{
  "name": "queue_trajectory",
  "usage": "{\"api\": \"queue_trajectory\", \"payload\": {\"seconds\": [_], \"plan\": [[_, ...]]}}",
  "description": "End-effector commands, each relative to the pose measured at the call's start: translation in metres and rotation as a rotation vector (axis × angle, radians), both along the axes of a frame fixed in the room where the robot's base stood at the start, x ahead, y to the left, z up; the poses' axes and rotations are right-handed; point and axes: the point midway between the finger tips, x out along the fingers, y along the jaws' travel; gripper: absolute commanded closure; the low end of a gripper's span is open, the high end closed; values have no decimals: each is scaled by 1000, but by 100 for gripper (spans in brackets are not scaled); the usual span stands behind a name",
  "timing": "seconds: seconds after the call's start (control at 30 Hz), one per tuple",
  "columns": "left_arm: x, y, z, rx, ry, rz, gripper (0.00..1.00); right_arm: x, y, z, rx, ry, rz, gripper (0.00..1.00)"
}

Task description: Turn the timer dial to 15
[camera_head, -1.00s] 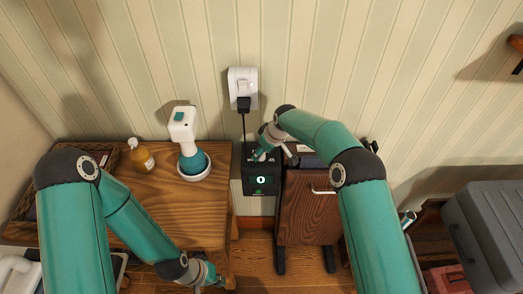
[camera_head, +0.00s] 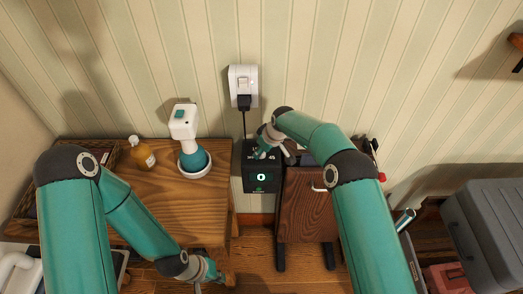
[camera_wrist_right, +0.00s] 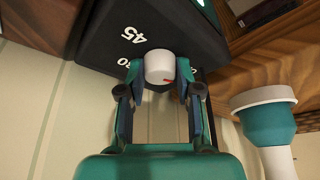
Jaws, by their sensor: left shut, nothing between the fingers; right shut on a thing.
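The timer is a black box (camera_head: 262,182) with a lit green-white "0" display, standing between the wooden table and the brown cabinet. White numbers, including 45, are printed on its top. Its dial (camera_wrist_right: 160,66) is a white round knob with a red mark, pointing right in the right wrist view. My right gripper (camera_wrist_right: 158,70) is shut on the dial, one finger on each side; it also shows over the timer in the head view (camera_head: 264,152). My left gripper (camera_head: 214,274) is shut and empty near the table's front edge.
The timer's cord runs up to a wall outlet (camera_head: 243,84). The brown cabinet (camera_head: 306,205) is close right of the timer; a grey case (camera_head: 490,230) lies farther right.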

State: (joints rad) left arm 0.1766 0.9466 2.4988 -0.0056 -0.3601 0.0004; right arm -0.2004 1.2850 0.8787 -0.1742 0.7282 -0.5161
Motion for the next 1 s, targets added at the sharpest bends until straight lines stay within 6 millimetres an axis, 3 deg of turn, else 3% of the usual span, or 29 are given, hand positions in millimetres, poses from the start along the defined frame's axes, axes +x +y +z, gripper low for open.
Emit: {"api": "queue_trajectory", "payload": {"seconds": [0.37,1.0], "plan": [[0,0,-20,0,0,0,100,0,0,-3,-1,-3,-103,100],[0,0,-99,0,0,0,100,0,3,-4,-1,-7,-657,100]]}}
